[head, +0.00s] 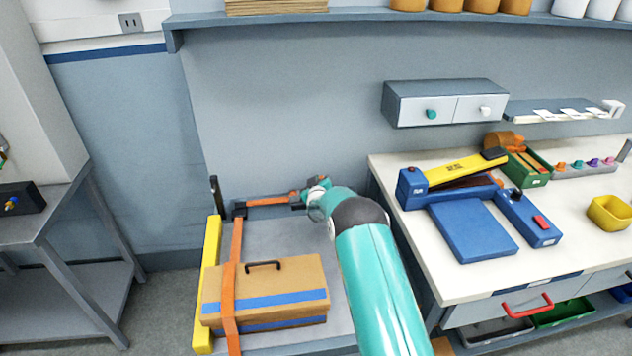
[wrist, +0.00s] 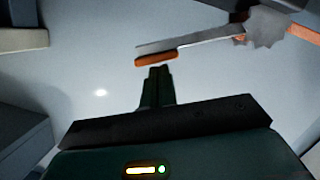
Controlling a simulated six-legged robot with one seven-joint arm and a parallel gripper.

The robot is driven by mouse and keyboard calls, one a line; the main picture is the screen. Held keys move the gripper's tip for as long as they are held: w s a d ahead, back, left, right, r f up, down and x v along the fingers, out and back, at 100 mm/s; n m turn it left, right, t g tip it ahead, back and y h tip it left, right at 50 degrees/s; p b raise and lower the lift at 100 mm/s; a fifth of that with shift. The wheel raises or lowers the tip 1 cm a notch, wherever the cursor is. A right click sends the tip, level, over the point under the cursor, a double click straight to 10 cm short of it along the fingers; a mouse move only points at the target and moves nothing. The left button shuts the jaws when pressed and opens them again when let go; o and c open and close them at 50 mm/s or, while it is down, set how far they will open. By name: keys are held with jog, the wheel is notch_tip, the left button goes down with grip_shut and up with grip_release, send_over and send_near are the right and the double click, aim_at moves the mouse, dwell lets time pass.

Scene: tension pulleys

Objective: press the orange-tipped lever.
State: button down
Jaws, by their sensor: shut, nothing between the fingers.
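The lever (wrist: 190,45) is a grey bar running from a toothed grey wheel (wrist: 265,27) at the upper right of the wrist view. It ends in an orange tip (wrist: 156,60). My gripper (wrist: 159,70) has its dark fingers shut and empty. In the picture the fingertips lie just below the orange tip; I cannot tell whether they touch it. In the head view my teal arm reaches to the back of the grey cart, by the orange strap (head: 268,201). The lever is too small and partly covered there to make out clearly.
A tan case (head: 290,275) with a blue band sits on the cart (head: 285,235), beside a yellow rail (head: 209,280). The white workbench (head: 390,170) with a blue device (head: 470,230) stands to the right. A grey table (head: 30,230) is at left.

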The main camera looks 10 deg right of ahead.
jog(key=shift+d+f+m, duration=0.3)
jog(key=shift+d+m, duration=0.05)
jog(key=shift+m, duration=0.05)
jog(key=d+f+m, duration=0.1)
jog(key=d+f+m+y, duration=0.1)
jog(key=f, duration=0.1)
jog(key=shift+m, duration=0.3)
jog(key=shift+d+f, duration=0.15)
jog(key=shift+f, duration=0.5)
jog(key=shift+s+f, duration=0.1)
jog(key=s+r, duration=0.6)
jog(key=s, duration=0.3)
jog(key=shift+s+r, duration=0.3)
jog(key=shift+r, duration=0.1)
jog(key=shift+y, duration=0.4)
dwell(0.6)
